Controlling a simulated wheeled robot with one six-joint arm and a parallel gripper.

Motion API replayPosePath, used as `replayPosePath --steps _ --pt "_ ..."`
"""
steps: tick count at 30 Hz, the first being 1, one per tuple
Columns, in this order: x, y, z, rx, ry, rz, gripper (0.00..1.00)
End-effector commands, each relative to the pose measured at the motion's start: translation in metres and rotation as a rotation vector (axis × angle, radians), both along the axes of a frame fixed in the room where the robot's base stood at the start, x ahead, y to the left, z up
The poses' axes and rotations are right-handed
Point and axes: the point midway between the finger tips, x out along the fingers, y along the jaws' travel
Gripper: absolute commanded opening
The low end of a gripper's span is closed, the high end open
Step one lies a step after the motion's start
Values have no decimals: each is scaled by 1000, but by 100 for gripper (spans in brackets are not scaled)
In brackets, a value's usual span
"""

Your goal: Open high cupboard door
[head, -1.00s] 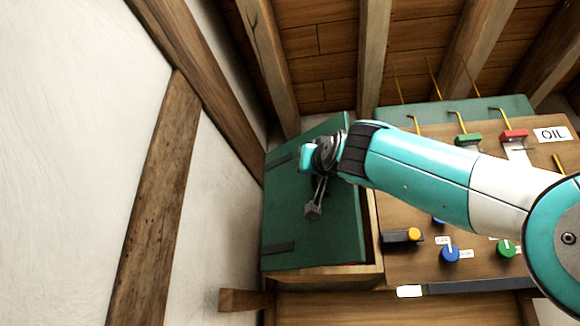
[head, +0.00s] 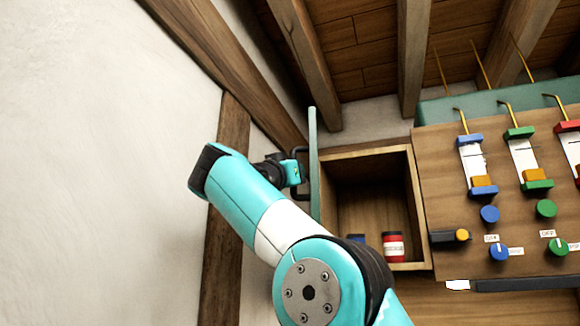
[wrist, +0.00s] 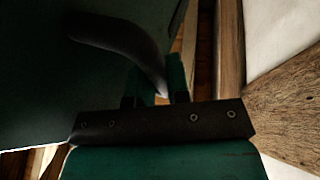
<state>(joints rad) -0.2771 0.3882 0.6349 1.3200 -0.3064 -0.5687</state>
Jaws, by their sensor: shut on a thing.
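The green cupboard door (head: 314,165) stands swung out and shows nearly edge-on in the head view, at the left side of the open cupboard (head: 370,153). Its dark curved handle (head: 300,194) is on the door's left-facing side. My gripper (head: 297,172) is at that handle, left of the door. In the wrist view the handle (wrist: 120,38) runs down between the two green fingers of my gripper (wrist: 157,82), which are shut on it. The door face (wrist: 45,90) fills the left of that view.
Inside the cupboard are a red jar (head: 393,246) with a white label and a blue item (head: 356,238), partly hidden by my arm. A wooden panel (head: 450,215) with sliders and knobs is to the right. A wall with a timber post (head: 225,235) is close on the left.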

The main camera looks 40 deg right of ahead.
Motion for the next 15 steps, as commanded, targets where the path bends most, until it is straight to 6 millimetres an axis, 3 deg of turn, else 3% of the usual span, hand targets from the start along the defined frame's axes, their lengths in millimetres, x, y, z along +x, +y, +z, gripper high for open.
replayPosePath --steps 15 --pt "-1 -7 4 -6 -7 -86 0"
